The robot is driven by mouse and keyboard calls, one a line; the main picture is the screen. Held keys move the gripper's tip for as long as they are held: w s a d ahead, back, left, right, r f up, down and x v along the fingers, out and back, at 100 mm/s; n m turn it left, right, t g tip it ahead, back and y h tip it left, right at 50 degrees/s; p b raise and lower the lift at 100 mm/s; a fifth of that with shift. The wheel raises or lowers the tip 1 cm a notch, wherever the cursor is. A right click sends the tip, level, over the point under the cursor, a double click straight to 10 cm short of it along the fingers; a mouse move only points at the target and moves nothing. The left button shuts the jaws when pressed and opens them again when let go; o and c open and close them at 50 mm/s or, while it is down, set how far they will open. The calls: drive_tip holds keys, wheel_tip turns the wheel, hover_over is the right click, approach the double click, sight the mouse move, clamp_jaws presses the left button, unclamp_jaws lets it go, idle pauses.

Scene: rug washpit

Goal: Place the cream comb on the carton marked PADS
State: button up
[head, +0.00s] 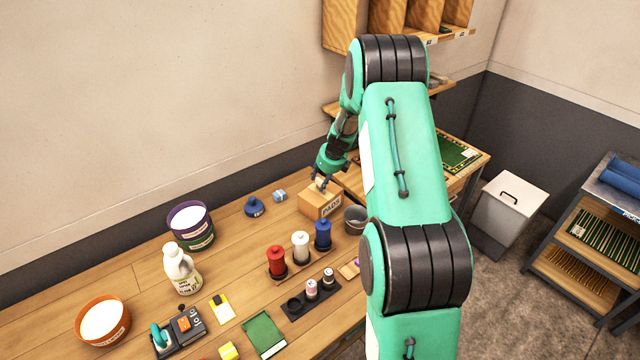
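The carton marked PADS (317,205) is a small tan box standing on the wooden bench near the wall, its label facing front right. My gripper (320,185) points down right at the carton's top. Its fingers are small and dark here, and I cannot tell whether they are open or shut. A small pale patch shows at the fingertips, but it is too small to tell whether it is the cream comb. I cannot make out the comb clearly anywhere else.
A dark grey cup (355,220) stands close right of the carton, and a blue round-based item (255,207) lies to its left. Red, white and blue spools (300,248) stand in front. A white jug (181,270) stands further left.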

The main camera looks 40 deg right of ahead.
drive_tip(key=v, duration=0.8)
drive_tip(key=shift+s+r+p, duration=0.2)
drive_tip(key=shift+r+p, duration=0.05)
drive_tip(key=shift+p, duration=0.15)
drive_tip(key=shift+a+r, duration=0.1)
drive_tip(key=s+a+r+n, duration=0.4)
drive_tip(key=a+r+n, duration=0.2)
drive_tip(key=a+r, duration=0.25)
drive_tip(key=s+a+r+n, duration=0.5)
drive_tip(key=a+r+n, duration=0.15)
drive_tip(key=a, duration=0.25)
drive_tip(key=s+a+r+n, duration=0.4)
drive_tip(key=a+r+n, duration=0.1)
drive_tip(key=a+r, duration=0.4)
drive_tip(key=s+a+r+n, duration=0.1)
drive_tip(key=s+a+n, duration=0.3)
drive_tip(key=s, duration=0.5)
drive_tip(key=s+a+r+n, duration=0.1)
drive_tip(key=s+a+n, duration=0.4)
drive_tip(key=s+n, duration=0.3)
drive_tip(key=s+a+r+n+t, duration=0.1)
drive_tip(key=s+a+n, duration=0.3)
drive_tip(key=s, duration=0.6)
drive_tip(key=shift+a+r+n, duration=0.35)
drive_tip(key=shift+r+n, duration=0.25)
drive_tip(key=shift+n, duration=0.65)
